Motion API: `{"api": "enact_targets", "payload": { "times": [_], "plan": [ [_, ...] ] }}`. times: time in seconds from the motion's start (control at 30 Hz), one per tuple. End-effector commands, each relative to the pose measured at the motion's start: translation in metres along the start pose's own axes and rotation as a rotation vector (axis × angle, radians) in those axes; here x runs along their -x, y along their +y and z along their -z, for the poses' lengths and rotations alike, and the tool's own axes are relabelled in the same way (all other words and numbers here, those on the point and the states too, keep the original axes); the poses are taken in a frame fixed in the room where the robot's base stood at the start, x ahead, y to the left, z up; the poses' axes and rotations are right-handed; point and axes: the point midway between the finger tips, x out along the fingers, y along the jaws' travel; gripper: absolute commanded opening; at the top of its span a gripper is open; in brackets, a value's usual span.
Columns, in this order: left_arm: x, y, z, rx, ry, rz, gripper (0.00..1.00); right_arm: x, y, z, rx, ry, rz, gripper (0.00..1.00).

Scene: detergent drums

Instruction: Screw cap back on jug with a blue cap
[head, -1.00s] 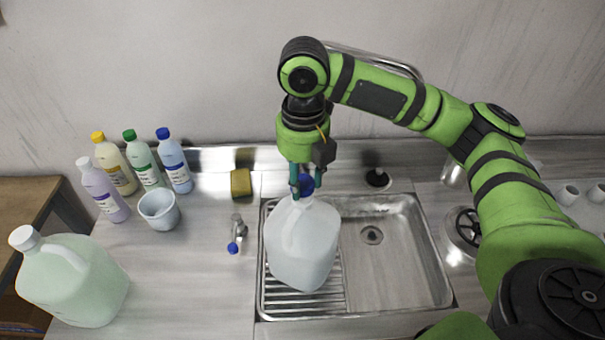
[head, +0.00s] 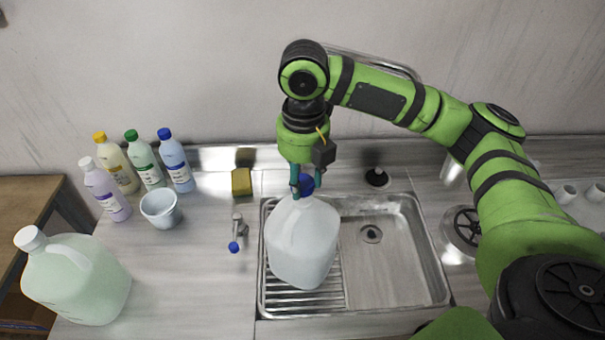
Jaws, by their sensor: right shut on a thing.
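A translucent white jug (head: 302,243) stands upright on the ribbed drainer at the left of the sink. A blue cap (head: 305,183) sits at the top of its neck; whether it is threaded on cannot be told. My right gripper (head: 307,184) points straight down over the jug with its fingers shut on the blue cap. The fingers hide part of the cap and the neck. My left gripper is not in view.
The steel sink (head: 400,295) has an empty basin at right. A small tap with a blue end (head: 234,247), a yellow sponge (head: 241,182), a cup (head: 161,210) and several capped bottles (head: 145,163) stand left. A white-capped greenish jug (head: 75,285) stands at front left.

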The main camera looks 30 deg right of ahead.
Motion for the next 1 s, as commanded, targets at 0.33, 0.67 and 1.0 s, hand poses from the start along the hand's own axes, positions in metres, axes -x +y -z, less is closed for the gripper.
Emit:
{"api": "enact_targets", "payload": {
  "times": [0.33, 0.67, 1.0],
  "plan": [
    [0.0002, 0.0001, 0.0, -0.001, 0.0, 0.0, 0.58, -0.0002, -0.0001, 0.0001, 0.0, 0.0, 0.0, 0.28],
    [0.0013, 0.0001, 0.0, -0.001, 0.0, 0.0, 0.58, -0.0026, -0.0002, 0.0003, 0.0, 0.002, 0.001, 0.28],
    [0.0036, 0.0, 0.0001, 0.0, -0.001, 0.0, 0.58, -0.0092, -0.0003, 0.0003, 0.0, 0.0, 0.001, 0.28]
  ]
}}
